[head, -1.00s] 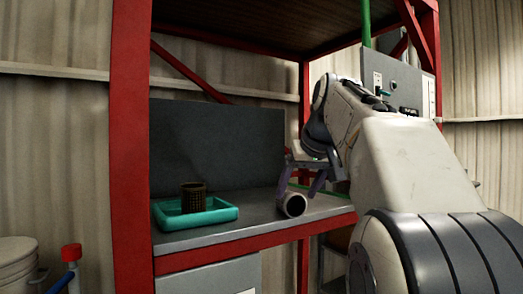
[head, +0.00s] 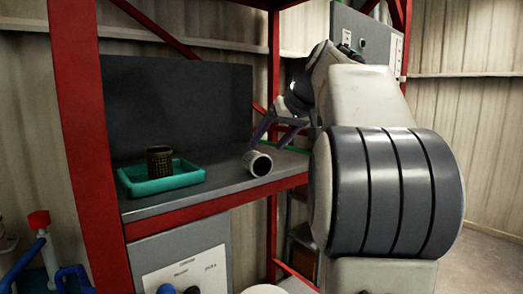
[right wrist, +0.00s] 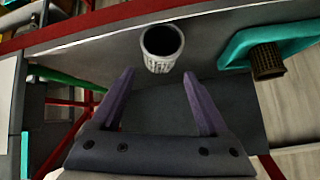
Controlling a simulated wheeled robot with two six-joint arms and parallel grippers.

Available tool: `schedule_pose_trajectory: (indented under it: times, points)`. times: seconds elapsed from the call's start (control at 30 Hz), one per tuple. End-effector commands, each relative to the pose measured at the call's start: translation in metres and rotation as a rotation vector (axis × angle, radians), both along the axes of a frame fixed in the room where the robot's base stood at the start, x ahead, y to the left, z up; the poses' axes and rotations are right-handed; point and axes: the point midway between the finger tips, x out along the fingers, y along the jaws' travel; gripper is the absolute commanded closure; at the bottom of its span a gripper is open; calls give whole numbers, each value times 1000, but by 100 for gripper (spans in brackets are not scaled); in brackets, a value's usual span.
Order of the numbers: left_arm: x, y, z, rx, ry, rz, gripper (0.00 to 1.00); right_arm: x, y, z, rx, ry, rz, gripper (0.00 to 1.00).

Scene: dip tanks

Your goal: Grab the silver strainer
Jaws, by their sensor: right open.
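The silver strainer (head: 258,163) is a grey cup lying on its side on the grey shelf top, its dark mouth facing the shelf's front edge. In the right wrist view the silver strainer (right wrist: 160,63) shows mesh-like marks on its wall. My right gripper (head: 268,143) is open and empty, its purple fingers just above and behind the strainer in the head view. In the right wrist view the strainer lies just beyond the gap between the fingertips (right wrist: 158,74), and not clearly between them. My left gripper is not in view.
A brown mesh strainer (head: 160,162) stands in a teal tray (head: 185,181) left of the silver one. Red posts (head: 85,150) frame the shelf (head: 215,190), and a dark panel (head: 180,105) backs it. The shelf top between tray and silver strainer is clear.

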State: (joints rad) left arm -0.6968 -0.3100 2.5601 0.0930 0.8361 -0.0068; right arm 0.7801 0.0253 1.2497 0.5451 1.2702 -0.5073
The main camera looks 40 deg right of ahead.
Motion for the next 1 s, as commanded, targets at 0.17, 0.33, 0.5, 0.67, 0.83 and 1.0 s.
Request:
schedule_pose_trajectory:
  times: [0.17, 0.33, 0.5, 0.67, 0.83, 1.0]
  points:
    - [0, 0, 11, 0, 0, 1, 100, 24, 1, -21, 3, 5, 3, 22]
    - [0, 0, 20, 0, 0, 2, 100, 44, 0, -41, 3, 5, 2, 22]
    - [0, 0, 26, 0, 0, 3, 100, 57, 0, -54, 3, 2, 1, 22]
    - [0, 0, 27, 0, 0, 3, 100, 61, -1, -59, 0, 1, 0, 22]
    - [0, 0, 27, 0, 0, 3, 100, 61, -1, -60, 0, 1, 0, 22]
    - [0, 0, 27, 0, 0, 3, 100, 61, -1, -60, 0, 1, 0, 56]
